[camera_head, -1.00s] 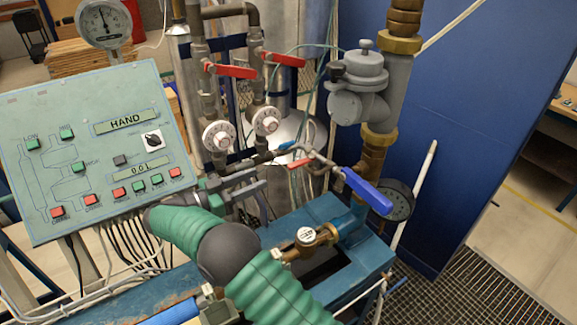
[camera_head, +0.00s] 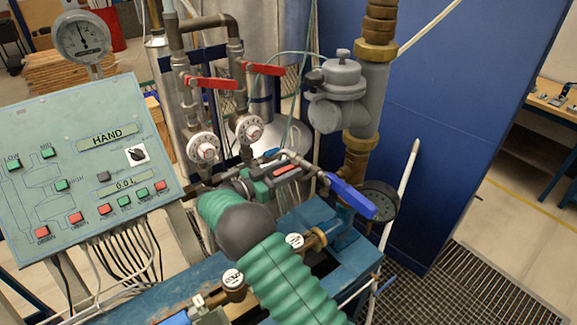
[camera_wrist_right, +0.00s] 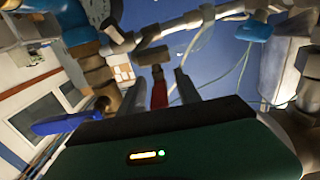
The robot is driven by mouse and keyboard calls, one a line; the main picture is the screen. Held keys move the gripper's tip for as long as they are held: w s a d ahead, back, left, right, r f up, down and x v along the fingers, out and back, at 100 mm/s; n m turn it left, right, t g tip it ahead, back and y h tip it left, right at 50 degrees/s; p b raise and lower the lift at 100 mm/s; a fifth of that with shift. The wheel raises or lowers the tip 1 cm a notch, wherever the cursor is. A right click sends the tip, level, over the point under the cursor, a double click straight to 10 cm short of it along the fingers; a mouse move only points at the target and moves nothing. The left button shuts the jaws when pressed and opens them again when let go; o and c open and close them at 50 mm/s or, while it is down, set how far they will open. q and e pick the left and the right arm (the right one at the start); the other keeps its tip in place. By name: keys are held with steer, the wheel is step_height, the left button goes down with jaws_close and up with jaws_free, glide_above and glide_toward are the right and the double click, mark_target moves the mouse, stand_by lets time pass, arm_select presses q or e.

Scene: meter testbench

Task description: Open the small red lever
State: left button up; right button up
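The small red lever (camera_head: 286,169) sits on the thin pipe between the dial valves and the big blue lever, in the middle of the head view. My right gripper (camera_head: 278,173) is at this lever, its arm coming up from the bottom. In the right wrist view the red lever (camera_wrist_right: 158,90) stands between the two open fingers (camera_wrist_right: 158,98), with a gap visible on each side. Contact with either finger does not show. The gripper partly hides the lever's pipe in the head view. My left gripper is not in view.
A big blue lever (camera_head: 350,196) is just right of the gripper, and a small blue handle (camera_head: 269,154) is just behind it. Two larger red levers (camera_head: 211,83) (camera_head: 262,68) are on the upright pipes. The control panel (camera_head: 85,175) stands left. A black gauge (camera_head: 380,200) is at right.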

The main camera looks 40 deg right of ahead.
steer(key=shift+s+d, duration=0.1)
steer(key=shift+d, duration=0.1)
steer(key=shift+a, duration=0.1)
steer(key=shift+c, duration=0.3)
steer(key=shift+c, duration=1.1)
steer(key=shift+r, duration=0.1)
jaws_close()
steer(key=shift+r, duration=0.1)
